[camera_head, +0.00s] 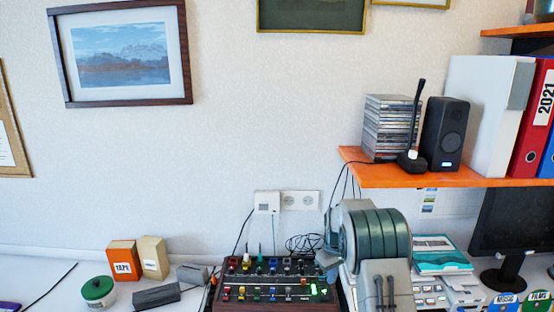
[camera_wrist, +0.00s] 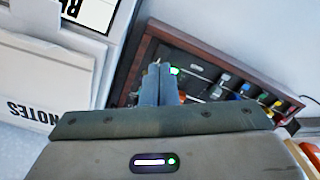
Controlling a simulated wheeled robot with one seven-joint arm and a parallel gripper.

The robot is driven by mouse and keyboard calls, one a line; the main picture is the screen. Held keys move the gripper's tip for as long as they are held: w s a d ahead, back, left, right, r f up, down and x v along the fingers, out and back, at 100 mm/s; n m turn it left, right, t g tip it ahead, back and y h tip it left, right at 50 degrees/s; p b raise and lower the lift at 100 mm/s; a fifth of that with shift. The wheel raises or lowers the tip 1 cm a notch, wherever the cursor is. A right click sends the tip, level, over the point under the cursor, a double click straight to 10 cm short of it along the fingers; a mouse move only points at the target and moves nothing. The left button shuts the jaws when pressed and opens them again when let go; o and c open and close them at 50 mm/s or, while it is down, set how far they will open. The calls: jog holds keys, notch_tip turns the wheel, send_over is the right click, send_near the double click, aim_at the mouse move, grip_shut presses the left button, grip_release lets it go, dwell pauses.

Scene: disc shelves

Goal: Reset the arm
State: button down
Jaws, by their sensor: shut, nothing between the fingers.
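My gripper (camera_wrist: 157,72) shows in the wrist view with its two blue-grey fingers together and nothing between them. Beyond the fingertips is the dark wood-framed control panel (camera_wrist: 200,58) with coloured knobs and a green light. In the head view my arm (camera_head: 375,238), grey with dark green bands, is bent low at the lower middle right. It stands just right of the control panel (camera_head: 268,271) and hides part of the desk behind it.
An orange shelf (camera_head: 440,178) above right of my arm holds a stack of discs (camera_head: 390,128), a black speaker (camera_head: 445,135) and binders (camera_head: 530,118). A monitor (camera_head: 515,230) stands at right. A white box marked NOTES (camera_wrist: 40,85) is near the gripper.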

jog(key=s+a+r+m+t, duration=0.1)
jog(key=s+r+m, duration=0.2)
jog(key=s+r, duration=1.35)
jog(key=s+a+r+m+t, duration=0.1)
jog(key=s+m+t, duration=0.1)
jog(key=s, duration=1.9)
jog(key=shift+s+r+m, duration=0.2)
jog(key=shift+m, duration=0.2)
